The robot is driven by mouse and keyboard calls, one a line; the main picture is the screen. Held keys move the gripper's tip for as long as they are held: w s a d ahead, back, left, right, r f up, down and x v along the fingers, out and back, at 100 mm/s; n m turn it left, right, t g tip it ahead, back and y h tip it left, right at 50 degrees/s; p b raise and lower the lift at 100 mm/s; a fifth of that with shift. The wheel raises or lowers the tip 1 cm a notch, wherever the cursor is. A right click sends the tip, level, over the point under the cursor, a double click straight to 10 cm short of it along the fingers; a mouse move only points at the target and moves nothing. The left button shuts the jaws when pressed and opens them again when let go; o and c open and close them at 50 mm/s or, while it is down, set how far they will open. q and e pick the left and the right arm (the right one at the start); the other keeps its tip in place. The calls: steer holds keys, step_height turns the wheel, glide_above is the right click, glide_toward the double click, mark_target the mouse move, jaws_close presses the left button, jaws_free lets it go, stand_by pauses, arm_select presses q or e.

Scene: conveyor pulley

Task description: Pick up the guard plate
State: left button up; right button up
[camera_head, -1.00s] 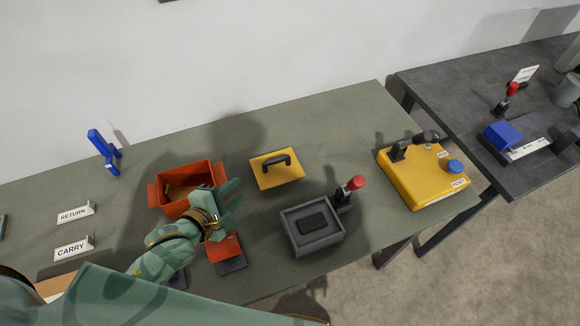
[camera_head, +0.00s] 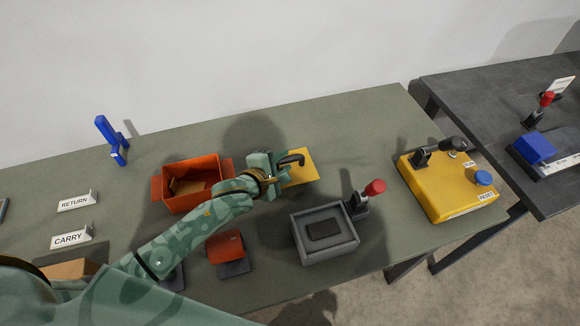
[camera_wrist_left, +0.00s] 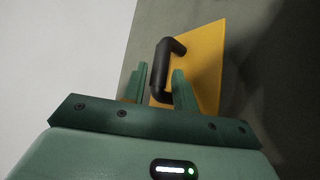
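The guard plate, a flat yellow plate (camera_head: 305,168) with a black handle (camera_head: 293,159), lies on the green-grey table. It also shows in the left wrist view (camera_wrist_left: 207,62), where its handle (camera_wrist_left: 160,70) rises between my fingers. My left gripper (camera_head: 279,163) is at the plate and covers its left part in the head view. Contact with the left finger is unclear. My right gripper is not in view.
An orange bin (camera_head: 192,184) stands left of the plate. A grey tray (camera_head: 325,240) with a red-knobbed lever (camera_head: 374,188) stands in front. A yellow control box (camera_head: 447,187) is at the right. A blue stand (camera_head: 111,140) and RETURN and CARRY signs are at the left.

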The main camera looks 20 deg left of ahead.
arm_select(q)
steer(key=shift+c, duration=0.3)
jaws_close()
steer(key=shift+w, duration=0.1)
